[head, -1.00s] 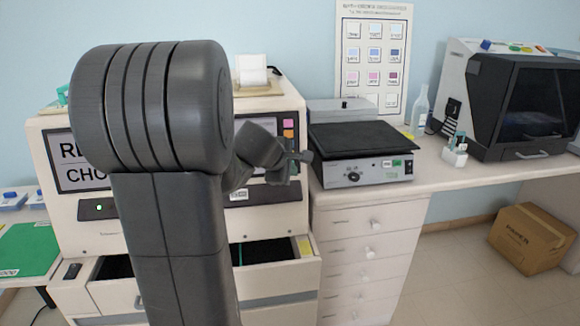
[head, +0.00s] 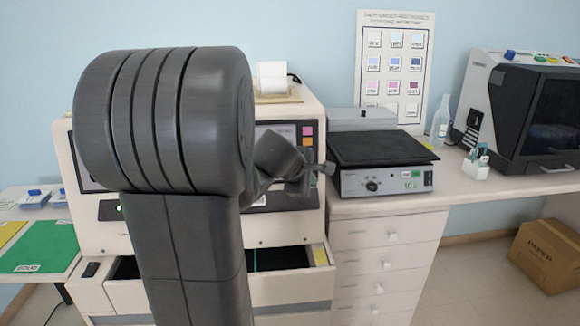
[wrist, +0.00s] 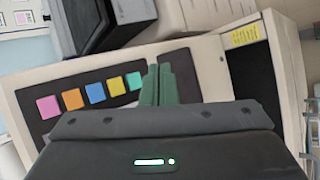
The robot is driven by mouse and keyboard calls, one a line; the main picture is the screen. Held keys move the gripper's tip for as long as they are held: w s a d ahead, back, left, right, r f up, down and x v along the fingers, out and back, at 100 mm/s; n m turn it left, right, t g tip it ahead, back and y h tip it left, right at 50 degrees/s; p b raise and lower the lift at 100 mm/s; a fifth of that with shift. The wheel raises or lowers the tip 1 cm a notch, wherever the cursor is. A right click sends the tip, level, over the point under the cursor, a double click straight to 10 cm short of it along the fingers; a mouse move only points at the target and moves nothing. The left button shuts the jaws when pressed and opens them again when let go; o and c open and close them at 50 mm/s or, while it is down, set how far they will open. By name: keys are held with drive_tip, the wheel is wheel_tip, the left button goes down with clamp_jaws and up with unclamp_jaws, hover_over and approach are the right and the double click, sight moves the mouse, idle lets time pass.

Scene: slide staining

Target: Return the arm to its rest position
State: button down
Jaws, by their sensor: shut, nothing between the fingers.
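My gripper (head: 328,168) shows at the end of my folded dark arm in the head view, in front of the right side of the stainer machine (head: 290,227). In the wrist view my gripper (wrist: 158,84) has its two green fingers together, with nothing between them. The fingers point toward the machine's front panel, which carries several coloured squares (wrist: 96,92). My large arm link hides much of the machine in the head view.
A black-topped hot plate device (head: 385,150) stands on the counter right of my gripper. The machine's open drawer (head: 285,258) juts out below. A black-and-white instrument (head: 535,110) and a bottle (head: 441,122) stand farther right. A cardboard box (head: 547,255) sits on the floor.

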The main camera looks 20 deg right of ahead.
drive_tip(key=shift+w, duration=0.15)
drive_tip(key=shift+s+a+r+p, duration=0.15)
drive_tip(key=shift+s+a, duration=0.05)
drive_tip(key=shift+s, duration=0.5)
drive_tip(key=shift+s+a+r+p, duration=0.1)
drive_tip(key=shift+s+a+p, duration=0.1)
drive_tip(key=shift+s, duration=0.5)
drive_tip(key=shift+s+a+r+p, duration=0.15)
drive_tip(key=shift+s, duration=0.55)
